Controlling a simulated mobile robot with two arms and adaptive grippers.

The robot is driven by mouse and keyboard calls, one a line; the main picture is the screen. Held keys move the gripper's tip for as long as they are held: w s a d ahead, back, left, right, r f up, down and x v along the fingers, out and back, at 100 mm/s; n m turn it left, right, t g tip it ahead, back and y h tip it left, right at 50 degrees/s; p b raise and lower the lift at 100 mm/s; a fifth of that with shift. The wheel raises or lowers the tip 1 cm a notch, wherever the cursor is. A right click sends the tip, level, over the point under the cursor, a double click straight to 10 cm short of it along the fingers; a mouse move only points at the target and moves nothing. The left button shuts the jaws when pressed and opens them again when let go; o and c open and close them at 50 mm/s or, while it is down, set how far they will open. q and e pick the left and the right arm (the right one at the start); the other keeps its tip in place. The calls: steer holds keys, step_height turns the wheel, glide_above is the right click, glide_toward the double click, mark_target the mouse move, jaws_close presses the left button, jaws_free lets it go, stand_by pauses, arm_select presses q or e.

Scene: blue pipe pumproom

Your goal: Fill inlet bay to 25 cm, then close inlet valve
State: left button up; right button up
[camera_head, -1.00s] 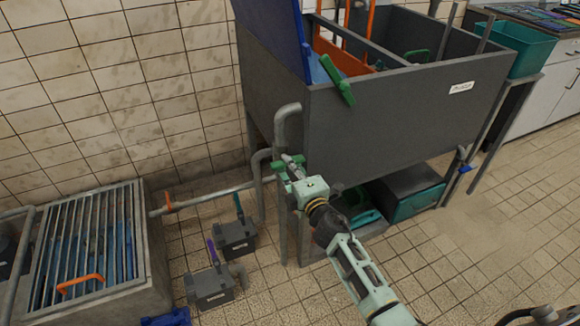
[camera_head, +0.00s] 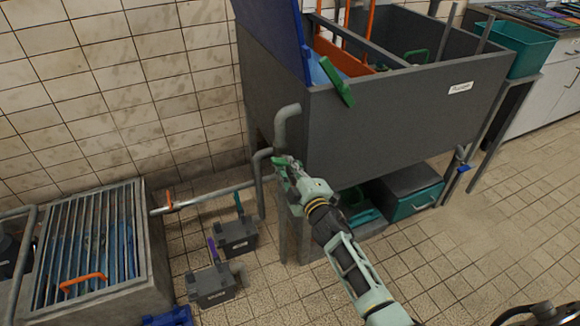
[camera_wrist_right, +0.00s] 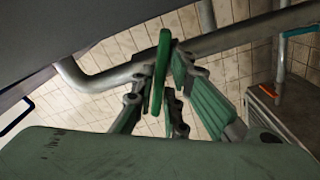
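The grey tank (camera_head: 400,120) has open bays at its top. An orange frame (camera_head: 340,52) stands in its left bay, with a little blue beside it; I cannot read a water level. A grey pipe (camera_head: 286,125) bends down from the tank's left corner. My right gripper (camera_head: 282,170) is at this pipework, below the bend. In the right wrist view, a green valve lever (camera_wrist_right: 160,72) stands between the fingers of my right gripper (camera_wrist_right: 158,85), which appear closed against both its sides. The valve body is mostly hidden. My left gripper is not in view.
A green lever (camera_head: 338,82) is on the tank's front-left rim. A grated floor pit (camera_head: 90,245) with an orange handle is at left. Two grey boxes (camera_head: 238,237) (camera_head: 212,287) with levers stand on the floor. Teal bins (camera_head: 415,203) sit under the tank.

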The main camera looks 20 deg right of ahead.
steer(key=shift+o, duration=1.4)
steer(key=s+d, duration=0.1)
steer(key=s, duration=1.1)
